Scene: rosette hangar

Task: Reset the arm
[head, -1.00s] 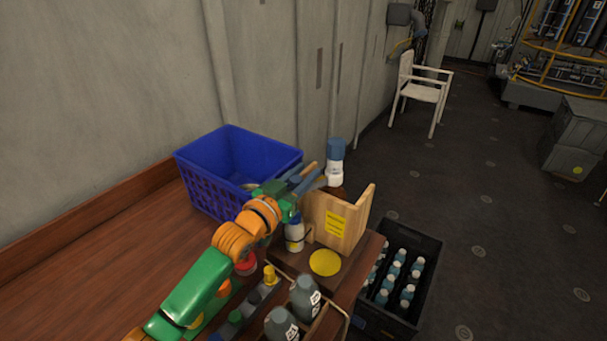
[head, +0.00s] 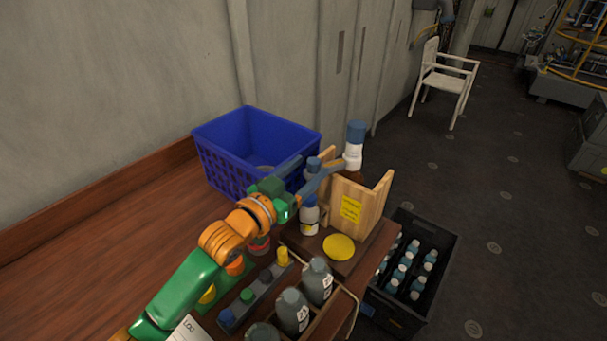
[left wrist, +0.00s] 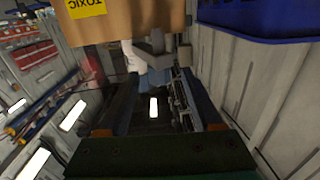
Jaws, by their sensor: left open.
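My left arm, green and orange, reaches in from the lower left in the head view. Its gripper (head: 318,172) is open, with its blue-grey fingers spread apart beside the wooden holder (head: 372,203), which bears a yellow label. A white bottle with a blue cap (head: 355,146) stands at the far side of the holder, close to the right fingertip; I cannot tell whether they touch. Another white bottle (head: 309,219) stands below the gripper, partly hidden by it. The left wrist view shows the holder (left wrist: 140,22) at the top with its label upside down. My right gripper is out of view.
A blue crate (head: 225,165) stands against the wall behind the gripper. A yellow disc (head: 339,247), grey bottles (head: 318,281) and a rack with coloured caps (head: 257,296) are in front. A black crate of bottles (head: 442,262) sits right of the table. The left tabletop is clear.

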